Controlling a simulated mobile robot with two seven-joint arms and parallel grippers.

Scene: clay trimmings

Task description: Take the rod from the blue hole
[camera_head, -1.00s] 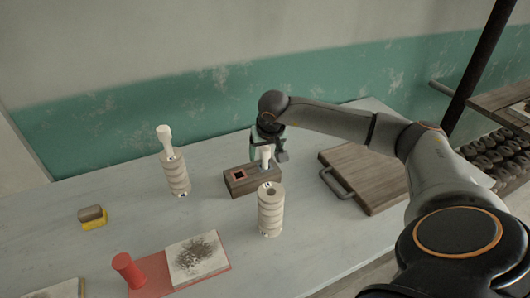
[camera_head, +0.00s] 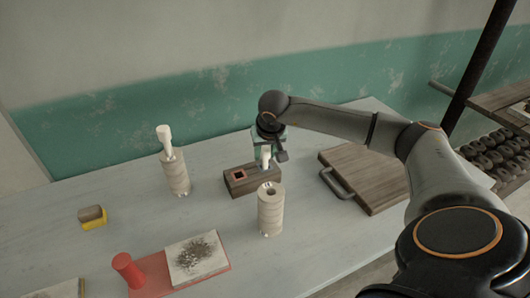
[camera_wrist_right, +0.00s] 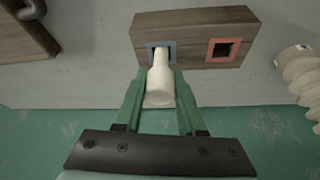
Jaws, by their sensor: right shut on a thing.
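A white rod (camera_head: 266,157) stands in the wooden block (camera_head: 238,184). In the right wrist view the rod (camera_wrist_right: 160,80) has its narrow end at the blue-rimmed hole (camera_wrist_right: 160,50) of the block (camera_wrist_right: 196,22). My right gripper (camera_head: 268,152) is over the block, and its green fingers (camera_wrist_right: 160,90) are shut on the rod's wide head. How deep the rod sits in the hole is hidden. The red-rimmed hole (camera_wrist_right: 223,50) beside it is empty. My left gripper is not in view.
A ribbed post (camera_head: 270,212) stands just in front of the block, another (camera_head: 175,175) with a white rod in it to the left. A wooden board (camera_head: 368,178) lies to the right. A red tray (camera_head: 155,272) and a yellow sponge-like piece (camera_head: 94,224) lie left.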

